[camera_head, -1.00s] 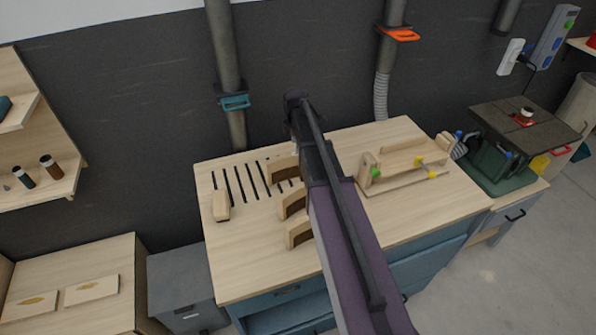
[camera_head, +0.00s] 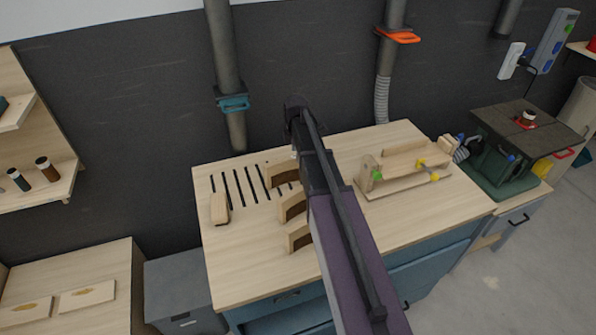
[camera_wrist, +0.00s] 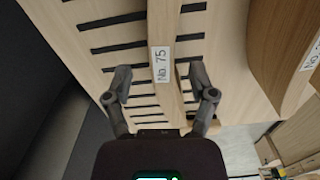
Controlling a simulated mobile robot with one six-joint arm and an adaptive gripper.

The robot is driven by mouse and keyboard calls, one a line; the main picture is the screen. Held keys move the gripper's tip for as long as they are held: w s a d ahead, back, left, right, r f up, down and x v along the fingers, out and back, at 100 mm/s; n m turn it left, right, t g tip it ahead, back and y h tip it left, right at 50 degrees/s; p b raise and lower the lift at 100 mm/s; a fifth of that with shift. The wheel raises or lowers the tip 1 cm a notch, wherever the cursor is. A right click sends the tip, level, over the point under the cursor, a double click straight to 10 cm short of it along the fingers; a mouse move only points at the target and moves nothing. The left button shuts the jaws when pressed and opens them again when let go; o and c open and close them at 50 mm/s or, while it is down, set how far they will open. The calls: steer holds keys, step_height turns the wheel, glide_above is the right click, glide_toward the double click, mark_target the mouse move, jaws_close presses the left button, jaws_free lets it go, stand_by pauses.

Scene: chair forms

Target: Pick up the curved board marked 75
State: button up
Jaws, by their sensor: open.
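The curved board marked 75 (camera_wrist: 165,100) is pale wood with a white "No. 75" label, at the centre of the wrist view. My gripper (camera_wrist: 160,78) is open and empty, with one dark finger on each side of this board in the picture. I cannot tell how far the fingertips are above or beside it. In the head view, several curved boards stand in a row left of my arm: a far one (camera_head: 282,176), a middle one (camera_head: 291,207) and a near one (camera_head: 298,238). Their labels are not readable there. My gripper is mostly hidden behind my arm.
The boards rest on a pale workbench (camera_head: 250,265) with dark slots. A small wooden block (camera_head: 220,208) is left of them, a wooden jig (camera_head: 405,168) right. Another labelled curved board (camera_wrist: 275,45) is close at right in the wrist view. The bench's front left is clear.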

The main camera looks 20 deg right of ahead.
mark_target(298, 170)
steer(key=shift+s+d+f+b, duration=0.1)
steer(key=shift+d+f+b, duration=0.05)
steer(key=shift+f+b, duration=2.15)
jaws_close()
